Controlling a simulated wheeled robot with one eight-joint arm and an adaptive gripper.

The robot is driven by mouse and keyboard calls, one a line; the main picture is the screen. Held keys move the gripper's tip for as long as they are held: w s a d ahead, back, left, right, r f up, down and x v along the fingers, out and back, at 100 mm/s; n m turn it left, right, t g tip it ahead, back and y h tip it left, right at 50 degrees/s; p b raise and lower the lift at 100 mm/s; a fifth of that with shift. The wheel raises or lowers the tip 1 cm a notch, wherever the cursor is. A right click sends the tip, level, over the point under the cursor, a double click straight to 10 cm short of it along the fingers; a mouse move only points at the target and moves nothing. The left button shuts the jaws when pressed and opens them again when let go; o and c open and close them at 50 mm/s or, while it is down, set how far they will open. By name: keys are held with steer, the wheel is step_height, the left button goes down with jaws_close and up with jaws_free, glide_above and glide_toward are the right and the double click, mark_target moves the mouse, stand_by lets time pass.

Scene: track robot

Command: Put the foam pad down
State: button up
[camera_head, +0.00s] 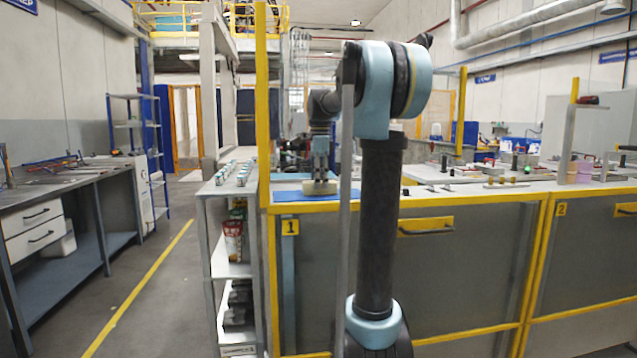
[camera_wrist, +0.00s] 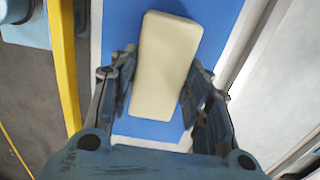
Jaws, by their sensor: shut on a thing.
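The foam pad (camera_wrist: 165,62) is a cream rounded block, seen from above between the fingers of my gripper (camera_wrist: 160,95) in the wrist view. My gripper is shut on it, with one finger along each long side. In the head view the pad (camera_head: 320,187) shows under my gripper (camera_head: 320,178), low over a blue mat (camera_head: 287,196) on the yellow-edged counter. The mat also fills much of the wrist view (camera_wrist: 122,35). I cannot tell whether the pad touches the mat.
A shelf unit (camera_head: 232,190) with small jars on top stands just left of the counter. The counter to the right carries several tools and parts. A workbench (camera_head: 75,180) stands at the far left, with open floor between.

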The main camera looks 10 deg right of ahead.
steer(key=shift+f, duration=0.1)
steer(key=o, duration=1)
steer(key=shift+o, duration=0.2)
step_height(320, 180, up, 12)
